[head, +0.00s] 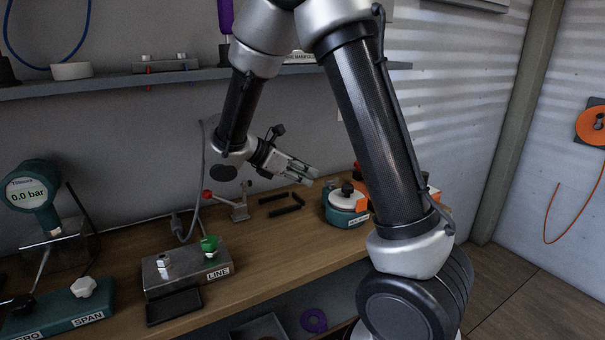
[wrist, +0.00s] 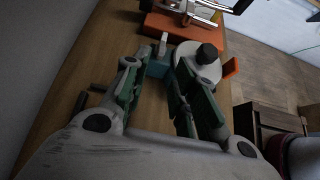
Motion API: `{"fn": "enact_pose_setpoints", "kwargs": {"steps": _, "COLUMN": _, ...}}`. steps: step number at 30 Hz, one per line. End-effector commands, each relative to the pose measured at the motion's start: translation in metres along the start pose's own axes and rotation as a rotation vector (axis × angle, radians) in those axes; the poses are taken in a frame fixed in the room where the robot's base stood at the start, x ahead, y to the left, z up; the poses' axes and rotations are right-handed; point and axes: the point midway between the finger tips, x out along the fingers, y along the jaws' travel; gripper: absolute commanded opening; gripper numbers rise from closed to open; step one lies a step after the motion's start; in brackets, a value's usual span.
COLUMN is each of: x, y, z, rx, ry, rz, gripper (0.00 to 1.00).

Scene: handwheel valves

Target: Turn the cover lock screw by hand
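A teal round device (head: 343,215) with a white cover (head: 346,201) stands on the bench, partly hidden by my arm in the head view. A black knob (head: 347,188) sits on its cover; the knob also shows in the wrist view (wrist: 207,53). A small pale upright piece (wrist: 163,46) stands at the left side of the device. I cannot tell for certain which part is the cover lock screw. My gripper (head: 312,174) is above and left of the device.
A LINE block (head: 188,269) with a green knob (head: 209,244) stands at the front. A red-tipped lever (head: 226,203) and black bars (head: 284,208) lie left of the device. An orange item (wrist: 180,28) is behind it. A shelf (head: 120,82) runs above.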

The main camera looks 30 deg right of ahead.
Motion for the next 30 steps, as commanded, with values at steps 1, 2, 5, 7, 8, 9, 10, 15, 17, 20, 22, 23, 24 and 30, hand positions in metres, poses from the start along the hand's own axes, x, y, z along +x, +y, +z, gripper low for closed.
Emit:
{"fn": "enact_pose_setpoints", "kwargs": {"steps": 1, "x": 0.006, "y": -0.001, "z": 0.0, "rx": -0.001, "ry": 0.0, "rz": -0.004, "gripper": 0.27}}
{"fn": "enact_pose_setpoints", "kwargs": {"steps": 2, "x": 0.01, "y": -0.001, "z": 0.0, "rx": -0.002, "ry": 0.0, "rz": -0.004, "gripper": 0.27}}
{"fn": "enact_pose_setpoints", "kwargs": {"steps": 5, "x": 0.022, "y": -0.001, "z": 0.0, "rx": -0.001, "ry": 0.0, "rz": -0.004, "gripper": 0.27}}
{"fn": "enact_pose_setpoints", "kwargs": {"steps": 7, "x": 0.031, "y": -0.001, "z": 0.0, "rx": 0.0, "ry": 0.0, "rz": -0.004, "gripper": 0.27}}
{"fn": "enact_pose_setpoints", "kwargs": {"steps": 8, "x": 0.034, "y": -0.001, "z": 0.0, "rx": 0.0, "ry": 0.0, "rz": -0.004, "gripper": 0.27}}
{"fn": "enact_pose_setpoints", "kwargs": {"steps": 9, "x": 0.039, "y": -0.001, "z": 0.0, "rx": -0.001, "ry": 0.0, "rz": -0.005, "gripper": 0.27}}
{"fn": "enact_pose_setpoints", "kwargs": {"steps": 10, "x": 0.042, "y": -0.001, "z": 0.0, "rx": -0.001, "ry": 0.0, "rz": -0.004, "gripper": 0.27}}
{"fn": "enact_pose_setpoints", "kwargs": {"steps": 15, "x": 0.062, "y": -0.001, "z": 0.0, "rx": -0.001, "ry": 0.001, "rz": -0.005, "gripper": 0.27}}
{"fn": "enact_pose_setpoints", "kwargs": {"steps": 17, "x": 0.068, "y": -0.001, "z": 0.0, "rx": -0.002, "ry": 0.0, "rz": -0.004, "gripper": 0.27}}
{"fn": "enact_pose_setpoints", "kwargs": {"steps": 20, "x": 0.074, "y": -0.001, "z": 0.0, "rx": 0.001, "ry": 0.001, "rz": -0.002, "gripper": 0.27}}
{"fn": "enact_pose_setpoints", "kwargs": {"steps": 22, "x": 0.073, "y": -0.001, "z": 0.0, "rx": 0.0, "ry": 0.001, "rz": -0.002, "gripper": 0.27}}
{"fn": "enact_pose_setpoints", "kwargs": {"steps": 23, "x": 0.074, "y": -0.001, "z": 0.0, "rx": 0.0, "ry": 0.001, "rz": -0.002, "gripper": 0.27}}
{"fn": "enact_pose_setpoints", "kwargs": {"steps": 24, "x": 0.074, "y": -0.001, "z": 0.0, "rx": 0.0, "ry": 0.001, "rz": -0.002, "gripper": 0.27}}
{"fn": "enact_pose_setpoints", "kwargs": {"steps": 30, "x": 0.076, "y": -0.001, "z": 0.0, "rx": 0.0, "ry": 0.001, "rz": -0.003, "gripper": 0.27}}
